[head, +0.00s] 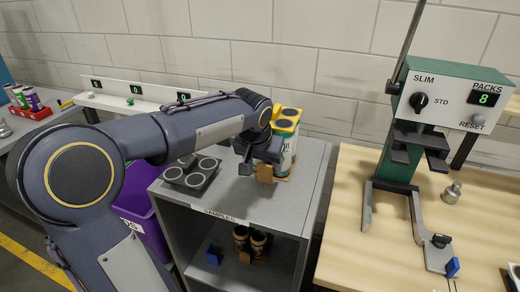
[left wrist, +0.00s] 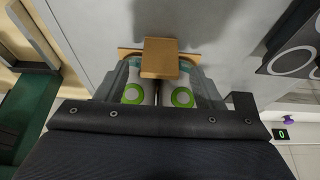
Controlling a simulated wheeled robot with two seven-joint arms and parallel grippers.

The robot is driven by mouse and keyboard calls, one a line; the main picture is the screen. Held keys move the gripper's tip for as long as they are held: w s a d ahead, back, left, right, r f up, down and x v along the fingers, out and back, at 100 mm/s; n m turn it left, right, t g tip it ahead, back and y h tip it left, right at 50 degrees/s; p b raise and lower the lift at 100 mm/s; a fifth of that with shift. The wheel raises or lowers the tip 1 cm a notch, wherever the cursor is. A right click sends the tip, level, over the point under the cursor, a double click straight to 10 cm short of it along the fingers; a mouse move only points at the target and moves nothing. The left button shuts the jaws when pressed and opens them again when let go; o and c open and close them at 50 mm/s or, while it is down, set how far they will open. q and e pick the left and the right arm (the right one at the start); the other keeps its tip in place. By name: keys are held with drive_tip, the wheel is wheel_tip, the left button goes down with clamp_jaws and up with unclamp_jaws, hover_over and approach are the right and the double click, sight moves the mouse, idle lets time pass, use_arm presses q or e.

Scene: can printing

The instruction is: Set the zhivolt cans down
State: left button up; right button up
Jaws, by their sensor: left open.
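A pack of white-and-green cans (head: 289,150) with a yellow top and dark round lids stands upright on the grey shelf top, at its back right. I cannot read a zhivolt name on it. In the left wrist view two white cans with green rings (left wrist: 183,97) show just beyond the dark gripper body, behind a tan block (left wrist: 160,58). My left gripper (head: 262,160) is open at the near left side of the pack; its arm hides part of the pack. I cannot tell whether the fingers touch the cans. My right gripper is not in view.
A dark holder with pale rings (head: 192,172) sits left on the shelf top (head: 240,207). Dark cans (head: 259,243) stand on the lower shelf. A purple bin (head: 145,215) is at left. A green-and-white press (head: 398,165) stands on the wooden table at right.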

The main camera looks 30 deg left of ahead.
use_arm(q)
drive_tip(key=v, duration=0.9)
drive_tip(key=s+d+f+h, duration=0.1)
drive_tip(key=s+d+f, duration=0.2)
drive_tip(key=s, duration=0.3)
drive_tip(key=s+d+f+h, duration=0.2)
drive_tip(key=s+d+f, duration=0.2)
drive_tip(key=s+f, duration=0.2)
drive_tip(key=s+d+f+m+t+h, duration=0.1)
drive_tip(key=s+d+f, duration=0.2)
drive_tip(key=s, duration=0.5)
drive_tip(key=shift+d+f+h, duration=0.3)
drive_tip(key=shift+f+h, duration=0.1)
drive_tip(key=shift+f, duration=0.45)
drive_tip(key=shift+s, duration=0.1)
